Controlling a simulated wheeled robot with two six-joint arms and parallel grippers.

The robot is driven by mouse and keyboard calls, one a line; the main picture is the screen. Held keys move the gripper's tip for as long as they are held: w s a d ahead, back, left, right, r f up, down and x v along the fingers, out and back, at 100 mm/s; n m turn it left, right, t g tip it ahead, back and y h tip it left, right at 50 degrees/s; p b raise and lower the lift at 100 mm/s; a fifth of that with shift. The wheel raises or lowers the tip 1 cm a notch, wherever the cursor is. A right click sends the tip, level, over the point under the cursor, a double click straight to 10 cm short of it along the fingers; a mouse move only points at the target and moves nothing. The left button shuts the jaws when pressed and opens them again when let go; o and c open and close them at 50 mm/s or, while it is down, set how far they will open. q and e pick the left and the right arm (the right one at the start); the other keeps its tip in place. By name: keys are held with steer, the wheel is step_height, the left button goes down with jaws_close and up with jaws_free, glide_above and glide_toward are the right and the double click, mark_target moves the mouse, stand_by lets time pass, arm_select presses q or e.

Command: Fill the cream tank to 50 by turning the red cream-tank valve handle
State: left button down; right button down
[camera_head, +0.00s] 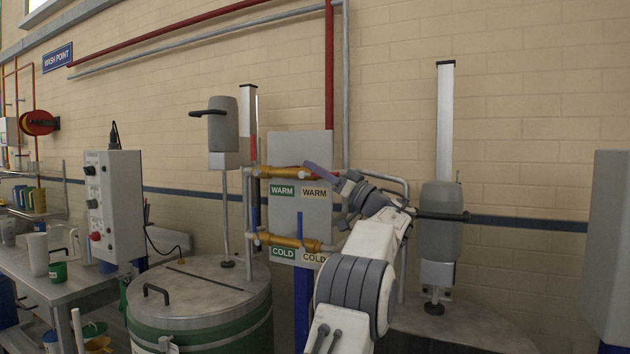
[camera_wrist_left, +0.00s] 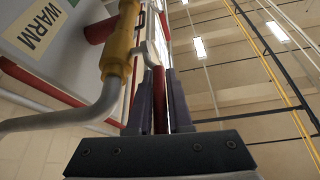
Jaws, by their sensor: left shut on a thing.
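The brass cream-side warm valve (camera_head: 293,172) is on the upper pipe of the wall panel, above the cream WARM label (camera_head: 314,193). In the left wrist view the valve body (camera_wrist_left: 118,45) stands at upper left, and its red handle (camera_wrist_left: 158,95) lies between my finger pads. My left gripper (camera_head: 320,174) reaches this valve from the right, and its fingers (camera_wrist_left: 158,88) are shut on the red handle. In the head view the fingers hide the handle. A grey lid (camera_head: 470,335), likely the cream tank's, shows at lower right, partly behind my arm. No level reading is legible.
A lower brass valve (camera_head: 285,241) sits above the COLD labels. The green-banded tank (camera_head: 200,325) stands left of the panel. A grey mixer (camera_head: 440,225) rises behind my arm. A control box (camera_head: 113,205) stands on the left bench.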

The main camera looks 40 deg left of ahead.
arm_select(q)
steer(key=c, duration=0.8)
jaws_free()
steer(key=shift+c, duration=0.2)
steer(key=b+v, duration=0.4)
steer(key=v, duration=0.6)
steer(key=shift+d+f, duration=0.15)
steer(key=shift+d, duration=0.1)
